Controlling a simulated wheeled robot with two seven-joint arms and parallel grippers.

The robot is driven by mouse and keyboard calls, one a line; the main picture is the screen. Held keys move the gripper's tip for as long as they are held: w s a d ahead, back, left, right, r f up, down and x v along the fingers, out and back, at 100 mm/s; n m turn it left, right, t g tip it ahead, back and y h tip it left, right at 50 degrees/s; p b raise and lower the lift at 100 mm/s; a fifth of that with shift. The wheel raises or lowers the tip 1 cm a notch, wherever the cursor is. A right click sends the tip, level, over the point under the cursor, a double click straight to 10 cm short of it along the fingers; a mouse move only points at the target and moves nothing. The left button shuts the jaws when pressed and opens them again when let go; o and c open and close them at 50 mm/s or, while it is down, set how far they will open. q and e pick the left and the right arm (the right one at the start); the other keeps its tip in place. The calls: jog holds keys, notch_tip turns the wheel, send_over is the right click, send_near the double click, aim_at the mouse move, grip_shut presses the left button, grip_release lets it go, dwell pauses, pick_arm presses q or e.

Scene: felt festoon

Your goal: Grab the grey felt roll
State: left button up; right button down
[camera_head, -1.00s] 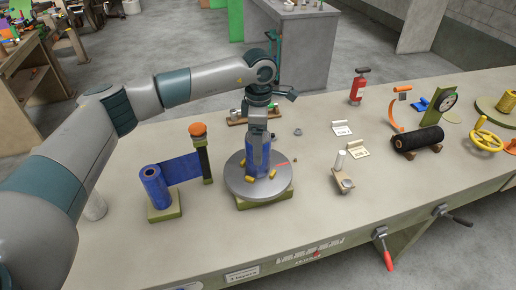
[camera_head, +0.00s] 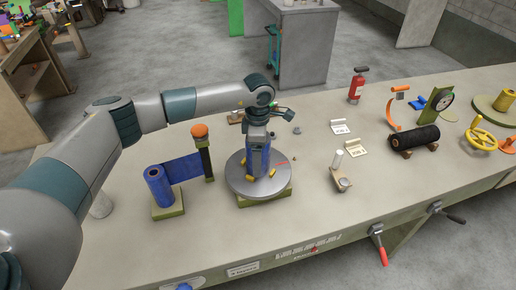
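A dark charcoal, nearly black roll (camera_head: 414,139), the closest match to the grey felt roll, lies on its side in a wooden cradle at the right of the bench. My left gripper (camera_head: 258,165) points down over the round grey turntable (camera_head: 238,182), far to the left of the dark roll. Its fingers are at a blue roll (camera_head: 266,162) standing on the turntable and partly hide it. I cannot tell whether they are closed on it. My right gripper is out of view.
A blue felt strip runs from an upright blue roll (camera_head: 158,187) to an orange-topped post (camera_head: 201,152) at left. Near the dark roll stand an orange curved piece (camera_head: 392,110), a dial gauge (camera_head: 442,99) and a yellow handwheel (camera_head: 482,139). The bench front is mostly clear.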

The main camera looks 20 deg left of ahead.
pick_arm(q)
jog(key=shift+f, duration=0.45)
jog(key=shift+r, duration=0.1)
jog(key=c, duration=1.5)
jog(key=shift+o, duration=0.2)
jog(key=shift+w, duration=0.1)
jog(key=shift+r+b, duration=0.55)
jog(key=s+d+r+b, duration=0.7)
jog(key=d+r, duration=0.2)
jog(key=r, duration=0.1)
jog(key=shift+d, duration=0.25)
